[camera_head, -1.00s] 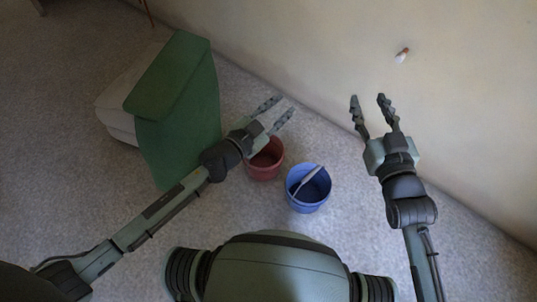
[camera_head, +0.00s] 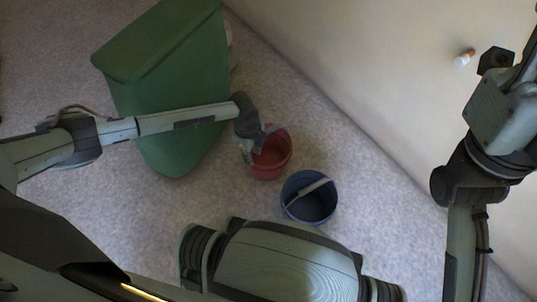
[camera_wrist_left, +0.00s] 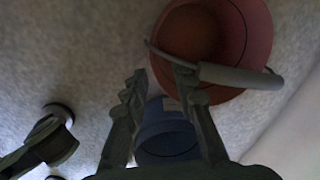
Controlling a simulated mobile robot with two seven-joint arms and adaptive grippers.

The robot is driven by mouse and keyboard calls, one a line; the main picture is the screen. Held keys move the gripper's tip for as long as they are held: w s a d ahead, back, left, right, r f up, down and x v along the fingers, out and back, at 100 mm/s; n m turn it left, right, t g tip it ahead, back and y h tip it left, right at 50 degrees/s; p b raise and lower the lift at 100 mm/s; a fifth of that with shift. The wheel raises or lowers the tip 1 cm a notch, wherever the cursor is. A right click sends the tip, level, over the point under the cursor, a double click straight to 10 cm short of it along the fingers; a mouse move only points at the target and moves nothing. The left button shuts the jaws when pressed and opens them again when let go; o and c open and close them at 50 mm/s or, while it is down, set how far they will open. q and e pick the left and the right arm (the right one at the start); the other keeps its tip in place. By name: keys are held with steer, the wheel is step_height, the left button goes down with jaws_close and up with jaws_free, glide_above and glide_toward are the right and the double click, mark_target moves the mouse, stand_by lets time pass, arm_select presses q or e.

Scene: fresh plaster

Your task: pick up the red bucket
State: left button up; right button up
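The red bucket (camera_head: 284,160) stands on the carpet, upright, just right of my left gripper (camera_head: 255,148) in the head view. That gripper points down at the bucket's left side, its fingertips partly hidden. In the left wrist view the gripper (camera_wrist_left: 160,84) is open with nothing between its fingers. There the red bucket (camera_wrist_left: 255,30) is at the upper right, and its handle with a grey grip (camera_wrist_left: 240,76) passes close to the right finger; I cannot tell if they touch. My right gripper (camera_head: 513,58) is at the upper right, fingers apart and empty, partly cut off.
A blue bucket (camera_head: 322,212) with a raised handle stands close by, below and right of the red one; it also shows in the left wrist view (camera_wrist_left: 165,135). A green-covered object (camera_head: 165,90) is behind my left arm. A wall (camera_head: 390,80) bounds the right side.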

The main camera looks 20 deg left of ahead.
mark_target(255, 162)
arm_select(q)
steer(key=f+b, duration=0.1)
steer(key=f, duration=0.1)
steer(key=f+b, duration=0.1)
steer(key=f, duration=0.3)
steer(key=shift+d+b, duration=0.25)
steer(key=shift+b, duration=0.15)
steer(key=shift+r, duration=0.1)
jaws_close()
steer(key=shift+w, duration=0.1)
